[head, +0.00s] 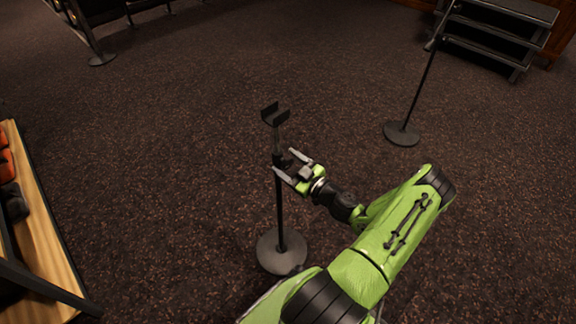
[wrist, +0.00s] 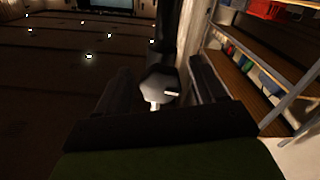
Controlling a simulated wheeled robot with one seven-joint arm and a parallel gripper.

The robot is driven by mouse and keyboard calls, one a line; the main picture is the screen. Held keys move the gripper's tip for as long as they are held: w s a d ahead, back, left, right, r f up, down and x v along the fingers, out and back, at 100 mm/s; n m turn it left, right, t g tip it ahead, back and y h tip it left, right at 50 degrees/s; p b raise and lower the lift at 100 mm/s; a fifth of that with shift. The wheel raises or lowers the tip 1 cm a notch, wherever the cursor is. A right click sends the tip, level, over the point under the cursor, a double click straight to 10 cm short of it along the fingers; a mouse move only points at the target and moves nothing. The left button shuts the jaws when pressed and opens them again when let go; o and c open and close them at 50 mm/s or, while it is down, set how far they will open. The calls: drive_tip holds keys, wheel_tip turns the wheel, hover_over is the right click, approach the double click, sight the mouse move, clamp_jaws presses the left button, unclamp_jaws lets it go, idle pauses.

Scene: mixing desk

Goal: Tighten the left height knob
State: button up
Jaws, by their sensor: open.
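The left stand (head: 281,215) is a thin dark pole on a round base, upright, with a U-shaped bracket (head: 275,116) on top. Its dark height knob (head: 281,159) is at the collar partway up the pole, partly hidden by my fingers. My gripper (head: 284,162) is open, reaching in from the right, with its fingertips at the collar. In the wrist view the grey faceted knob (wrist: 160,83) lies between my two dark fingers, with a gap visible on either side. The pole rises dark behind it. I cannot tell whether a finger touches the knob.
Another stand (head: 402,134) with a round base is behind to the right, near dark steps (head: 500,38). A wooden shelf (head: 48,225) with orange and dark items is at the left edge. A barrier post (head: 101,59) stands far left. The carpet between is clear.

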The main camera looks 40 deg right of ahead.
drive_tip(key=shift+c, duration=0.4)
drive_tip(key=c, duration=0.9)
drive_tip(key=m, duration=0.4)
drive_tip(key=shift+a+m+p, duration=0.1)
drive_tip(key=shift+m+p, duration=0.2)
drive_tip(key=shift+p, duration=0.05)
drive_tip(key=shift+c, duration=0.2)
drive_tip(key=o, duration=1)
drive_tip(key=s+p, duration=0.1)
drive_tip(key=s, duration=0.7)
drive_tip(key=s+p, duration=0.2)
drive_tip(key=s, duration=0.5)
drive_tip(key=shift+s+d, duration=0.2)
drive_tip(key=shift+s, duration=0.15)
